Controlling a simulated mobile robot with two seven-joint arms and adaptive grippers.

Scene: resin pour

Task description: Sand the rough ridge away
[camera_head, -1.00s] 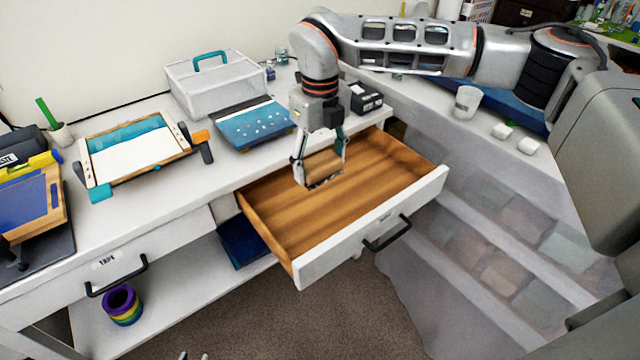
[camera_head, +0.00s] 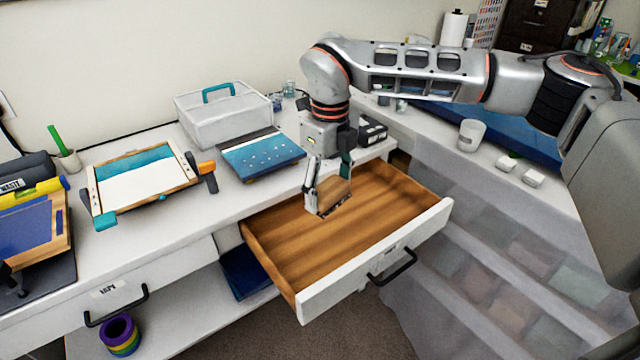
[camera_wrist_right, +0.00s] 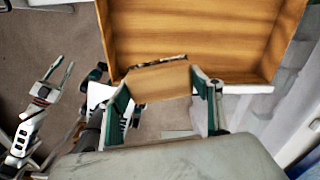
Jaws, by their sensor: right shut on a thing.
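My right gripper (camera_head: 331,192) is shut on a tan block with a dark lower edge, which looks like a sanding block (camera_head: 334,196). It holds the block over the open wooden drawer (camera_head: 290,263); the gap to the drawer floor is hard to judge. In the right wrist view the block (camera_wrist_right: 158,82) sits between both fingers. My left gripper (camera_wrist_right: 58,76) shows at the left of that view, fingers apart and empty. A framed blue-and-white panel (camera_head: 137,180) lies on the bench, well left of the right gripper. I cannot make out a rough ridge on it.
A blue board with white dots (camera_head: 262,155) and a white box with a teal handle (camera_head: 215,118) stand behind the drawer. A small black box (camera_head: 372,131) is beside my right wrist. The pulled-out drawer front (camera_head: 385,262) juts past the bench edge.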

